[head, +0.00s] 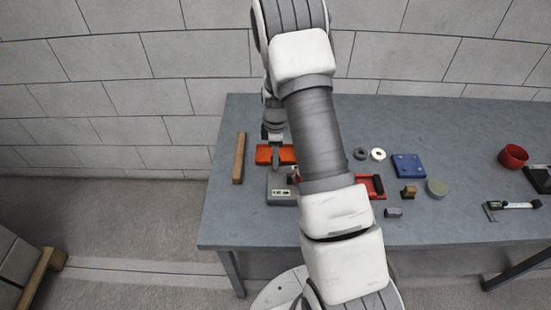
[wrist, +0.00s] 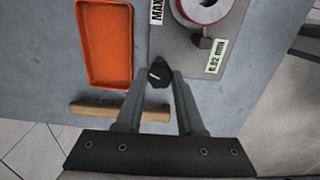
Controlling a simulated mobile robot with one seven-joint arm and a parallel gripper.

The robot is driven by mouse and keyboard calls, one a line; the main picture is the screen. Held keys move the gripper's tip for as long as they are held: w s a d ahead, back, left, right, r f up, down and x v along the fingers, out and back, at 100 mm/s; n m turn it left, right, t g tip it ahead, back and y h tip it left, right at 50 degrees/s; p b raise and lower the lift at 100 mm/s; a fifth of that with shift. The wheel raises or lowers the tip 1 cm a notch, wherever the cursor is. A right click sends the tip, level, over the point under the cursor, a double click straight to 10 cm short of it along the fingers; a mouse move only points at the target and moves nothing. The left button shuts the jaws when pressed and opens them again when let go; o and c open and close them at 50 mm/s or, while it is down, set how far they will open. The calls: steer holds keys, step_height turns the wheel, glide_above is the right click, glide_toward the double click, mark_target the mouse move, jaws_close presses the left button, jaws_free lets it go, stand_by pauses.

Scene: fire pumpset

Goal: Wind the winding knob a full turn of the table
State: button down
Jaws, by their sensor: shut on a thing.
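The winding knob (wrist: 159,72) is a small black knob with a pale mark, at the edge of a grey device (wrist: 218,62) in the wrist view. My gripper (wrist: 159,78) has its two fingers on either side of the knob, shut on it. The device carries a "MAX" label, a label ending in "mm", and a round red and white part (wrist: 200,12), cut off at the top. In the head view the grey device (head: 281,190) is partly behind my arm, and the knob cannot be made out.
An orange tray (wrist: 104,82) lies beside the device. A wooden bar (head: 239,158) lies at the table's left. To the right are a blue plate (head: 408,165), a red cup (head: 513,156) and a caliper (head: 512,206). The rear of the grey table (head: 450,120) is clear.

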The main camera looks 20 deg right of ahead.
steer(key=m+b, duration=0.1)
steer(key=m, duration=0.2)
steer(key=shift+f+m+b, duration=0.1)
steer(key=shift+m+b, duration=0.3)
steer(key=m+b, duration=0.1)
steer(key=m, duration=0.2)
steer(key=shift+m, duration=0.3)
steer(key=m+b, duration=0.1)
steer(key=m, duration=0.2)
steer(key=shift+m, duration=0.3)
steer(key=m+b, duration=0.1)
steer(key=m, duration=1.1)
steer(key=shift+m, duration=0.3)
steer(key=m+p, duration=0.1)
steer(key=m, duration=0.3)
steer(key=shift+r, duration=0.2)
steer(key=shift+m+p, duration=0.45)
steer(key=shift+m, duration=1.45)
